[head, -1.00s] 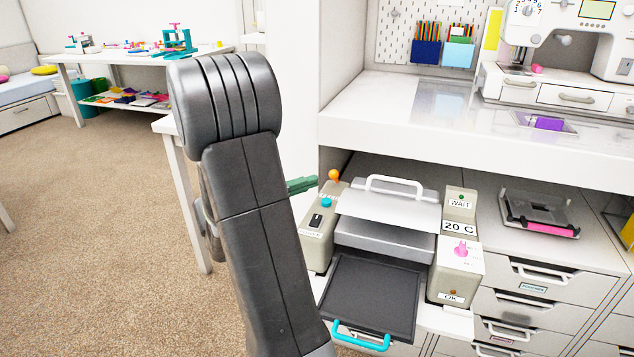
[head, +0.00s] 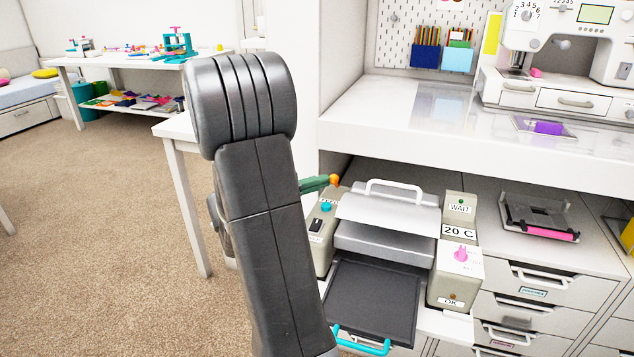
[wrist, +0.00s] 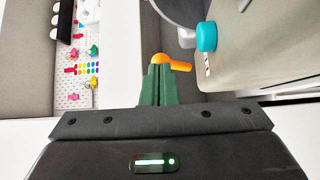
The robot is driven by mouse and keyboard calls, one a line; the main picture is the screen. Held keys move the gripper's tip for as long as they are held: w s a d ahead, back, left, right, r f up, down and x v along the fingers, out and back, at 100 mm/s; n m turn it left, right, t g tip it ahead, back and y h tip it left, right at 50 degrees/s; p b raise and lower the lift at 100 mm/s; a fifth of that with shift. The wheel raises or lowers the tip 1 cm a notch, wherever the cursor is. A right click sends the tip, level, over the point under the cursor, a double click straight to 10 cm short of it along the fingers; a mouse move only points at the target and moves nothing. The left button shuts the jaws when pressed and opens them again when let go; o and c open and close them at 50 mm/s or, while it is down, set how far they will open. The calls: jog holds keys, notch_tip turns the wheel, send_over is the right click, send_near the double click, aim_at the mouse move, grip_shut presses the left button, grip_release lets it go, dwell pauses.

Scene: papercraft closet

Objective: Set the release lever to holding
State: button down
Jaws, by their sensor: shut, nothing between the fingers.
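The orange release lever (head: 335,180) stands at the back of the left grey housing of the press-like machine. In the wrist view the orange lever (wrist: 178,65) has a round hub and an arm pointing right. My gripper (head: 326,182) has green fingers, seen at the left of the lever in the head view. In the wrist view my gripper (wrist: 160,70) is shut and empty, its tips right at the lever's hub. I cannot tell whether they touch. Any marking for holding is not readable.
A teal button (head: 326,207) and a black switch (head: 316,225) sit on the left housing near the lever. The machine's grey lid with white handle (head: 395,188) is to the right. The white counter (head: 400,125) overhangs behind. Open carpet lies left.

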jog(key=shift+w+r+n+p, duration=0.15)
jog(key=shift+r+n+p, duration=0.2)
jog(key=shift+p, duration=0.2)
jog(key=y+p, duration=0.1)
jog(key=r+n+g+p, duration=0.1)
jog(key=p, duration=0.1)
jog(key=shift+w+d+r+y+p, duration=0.15)
jog(key=shift+w+r+y+p, duration=0.15)
jog(key=shift+w+y, duration=0.1)
jog(key=p, duration=0.1)
jog(key=n+g+y+p, duration=0.1)
jog(key=shift+w+d+r+p, duration=0.15)
jog(key=shift+w+r+p, duration=0.25)
jog(key=n+p, duration=0.1)
jog(key=p, duration=0.1)
jog(key=w+g+y+p, duration=0.1)
jog(key=p, duration=0.1)
jog(key=shift+w+d+r+n, duration=0.15)
jog(key=shift+d+r+n, duration=0.05)
jog(key=shift+r+n, duration=0.15)
jog(key=shift+w+d+f+n+g+y+p, duration=0.1)
jog(key=shift+w+d+n+g+y+p, duration=0.1)
jog(key=shift+w+n+g+y+p, duration=0.6)
jog(key=shift+s+f+m+h, duration=0.25)
jog(key=shift+s+m+h, duration=0.05)
jog(key=shift+r, duration=0.15)
